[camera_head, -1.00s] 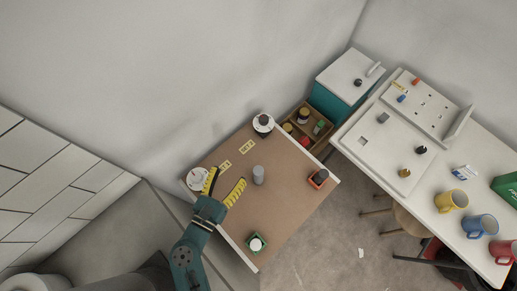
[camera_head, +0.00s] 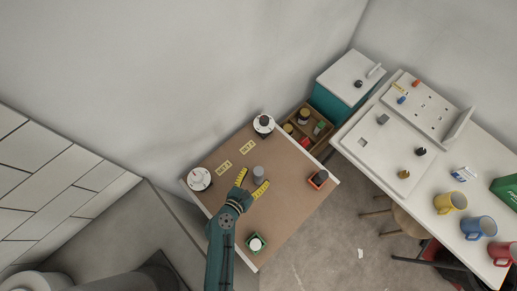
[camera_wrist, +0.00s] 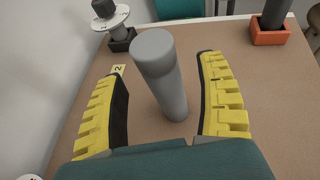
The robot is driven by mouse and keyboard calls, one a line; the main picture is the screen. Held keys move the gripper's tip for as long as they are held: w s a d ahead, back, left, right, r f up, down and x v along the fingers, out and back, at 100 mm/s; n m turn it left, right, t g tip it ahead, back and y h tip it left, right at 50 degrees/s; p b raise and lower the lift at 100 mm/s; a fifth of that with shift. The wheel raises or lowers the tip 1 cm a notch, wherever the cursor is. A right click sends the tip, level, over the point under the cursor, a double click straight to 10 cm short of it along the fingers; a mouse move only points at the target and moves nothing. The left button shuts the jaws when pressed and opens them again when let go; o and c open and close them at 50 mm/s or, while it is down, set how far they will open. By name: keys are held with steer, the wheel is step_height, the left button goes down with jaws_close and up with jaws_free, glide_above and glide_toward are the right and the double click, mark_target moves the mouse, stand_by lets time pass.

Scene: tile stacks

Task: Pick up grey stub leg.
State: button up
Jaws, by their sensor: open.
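The grey stub leg (camera_head: 258,172) is a plain grey cylinder standing upright on the brown table (camera_head: 285,215). In the wrist view the grey stub leg (camera_wrist: 162,75) stands between the two yellow-padded fingers, with a gap on each side. My gripper (camera_head: 253,180) is open around the near side of the leg, its fingers pointing toward it. In the wrist view my gripper (camera_wrist: 164,68) holds nothing. The foot of the leg shows just ahead of the green palm.
A white dial (camera_head: 199,179) sits at the table's left corner and another (camera_head: 263,124) at the back corner. An orange holder with a dark post (camera_head: 318,178) is to the right. Yellow labels (camera_head: 224,167) lie flat.

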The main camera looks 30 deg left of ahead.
steer(key=x, duration=0.2)
steer(key=shift+w+f, duration=0.1)
steer(key=shift+w, duration=0.3)
steer(key=c, duration=1.3)
